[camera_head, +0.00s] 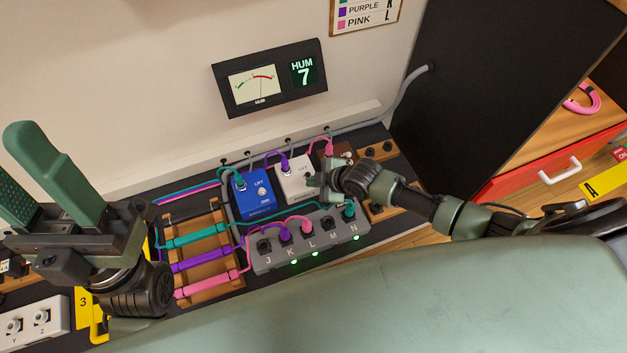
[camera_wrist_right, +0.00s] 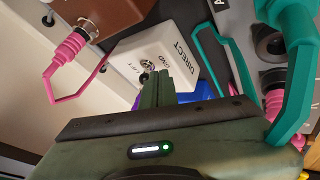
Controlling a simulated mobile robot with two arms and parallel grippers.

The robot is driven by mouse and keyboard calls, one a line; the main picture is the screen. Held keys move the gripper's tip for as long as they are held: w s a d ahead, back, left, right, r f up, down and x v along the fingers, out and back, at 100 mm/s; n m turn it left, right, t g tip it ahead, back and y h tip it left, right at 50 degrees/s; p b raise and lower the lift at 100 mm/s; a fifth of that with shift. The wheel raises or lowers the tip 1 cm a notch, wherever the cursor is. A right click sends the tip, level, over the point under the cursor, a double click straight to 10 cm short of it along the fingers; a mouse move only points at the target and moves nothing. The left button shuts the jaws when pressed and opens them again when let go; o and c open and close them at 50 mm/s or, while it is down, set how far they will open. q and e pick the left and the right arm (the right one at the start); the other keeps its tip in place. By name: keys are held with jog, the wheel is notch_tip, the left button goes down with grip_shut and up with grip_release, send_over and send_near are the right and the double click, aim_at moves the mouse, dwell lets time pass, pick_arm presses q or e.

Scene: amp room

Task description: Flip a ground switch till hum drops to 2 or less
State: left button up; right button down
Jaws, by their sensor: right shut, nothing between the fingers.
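The hum meter (camera_head: 264,78) on the wall reads HUM 7. Below it stand a blue box (camera_head: 255,207) marked LIFT, a white box (camera_head: 291,172) and a brown box (camera_head: 344,153), each with a cable. My right gripper (camera_head: 318,186) is shut and empty over the white box. In the right wrist view its closed fingertips (camera_wrist_right: 156,76) are right by the small switch (camera_wrist_right: 148,66) on the white box (camera_wrist_right: 178,50), which reads DIRECT, GND and LIFT. I cannot tell contact or the switch's position. My left gripper (camera_head: 30,172) is open at the left, away from the boxes.
A grey strip (camera_head: 262,264) with sockets J to N and several green lights lies in front of the boxes. Teal, purple and pink cables cross a wooden rack (camera_head: 205,222). A black cabinet (camera_head: 470,90) and red drawer (camera_head: 535,165) stand right.

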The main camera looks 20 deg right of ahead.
aim_at(306, 175)
jog(key=shift+w+r+g+p, duration=0.3)
jog(key=shift+g+p, duration=0.1)
jog(key=shift+g, duration=0.1)
jog(key=shift+w+r+g+p, duration=0.35)
jog(key=shift+w+g+p, duration=0.1)
jog(key=shift+g, duration=0.25)
jog(key=g, duration=0.1)
jog(key=w+m+g, duration=0.1)
jog(key=g, duration=0.1)
jog(key=shift+w+a+r+b, duration=0.1)
jog(key=shift+w+r+b, duration=0.15)
jog(key=shift+b, duration=0.1)
jog(key=shift+s+f, duration=0.1)
jog(key=shift+s, duration=0.1)
